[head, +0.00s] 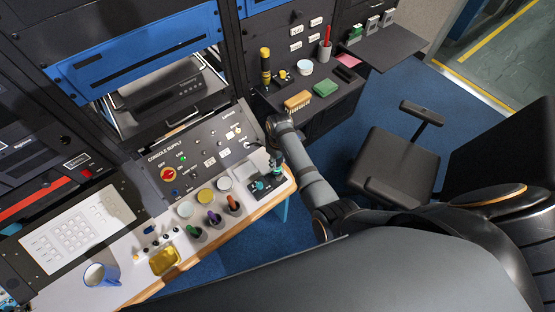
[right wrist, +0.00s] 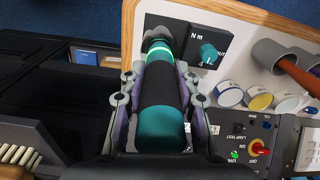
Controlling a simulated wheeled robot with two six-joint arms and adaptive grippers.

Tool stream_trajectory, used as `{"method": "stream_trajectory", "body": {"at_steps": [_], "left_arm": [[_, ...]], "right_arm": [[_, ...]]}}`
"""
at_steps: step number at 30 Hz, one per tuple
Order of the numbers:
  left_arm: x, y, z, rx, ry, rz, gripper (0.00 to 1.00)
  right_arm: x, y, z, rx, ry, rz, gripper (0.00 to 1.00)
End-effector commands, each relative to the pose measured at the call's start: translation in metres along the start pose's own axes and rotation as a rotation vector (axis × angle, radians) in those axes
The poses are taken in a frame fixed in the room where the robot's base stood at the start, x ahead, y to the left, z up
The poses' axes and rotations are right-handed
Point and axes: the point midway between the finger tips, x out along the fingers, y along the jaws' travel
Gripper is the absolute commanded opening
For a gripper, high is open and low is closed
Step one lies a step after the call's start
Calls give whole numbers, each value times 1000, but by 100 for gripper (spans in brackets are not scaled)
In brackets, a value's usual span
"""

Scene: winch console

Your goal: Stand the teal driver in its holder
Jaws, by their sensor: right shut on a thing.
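The teal driver (right wrist: 159,128) has a black grip sleeve and a pale ring. My right gripper (right wrist: 158,92) is shut around its black sleeve in the right wrist view. In the head view the driver (head: 277,159) is in my right gripper (head: 275,152) at the right end of the white counter. A grey rounded piece (right wrist: 157,34) shows at the driver's far end; I cannot tell whether it is a holder or whether the driver is in it. A black box with a teal knob (right wrist: 208,52) is beside it. My left gripper is out of view.
Several grey cups with coloured handles stand left of the box, including a purple-handled one (head: 213,218). A yellow-filled dish (head: 205,197) is among small dishes behind them. The console panel (head: 200,152) rises behind.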

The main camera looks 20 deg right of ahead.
Motion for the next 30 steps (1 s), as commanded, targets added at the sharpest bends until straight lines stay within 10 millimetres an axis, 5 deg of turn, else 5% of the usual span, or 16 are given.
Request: {"method": "stream_trajectory", "body": {"at_steps": [30], "left_arm": [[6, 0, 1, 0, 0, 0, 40]], "right_arm": [[16, 0, 0, 0, 1, 1, 0]]}}
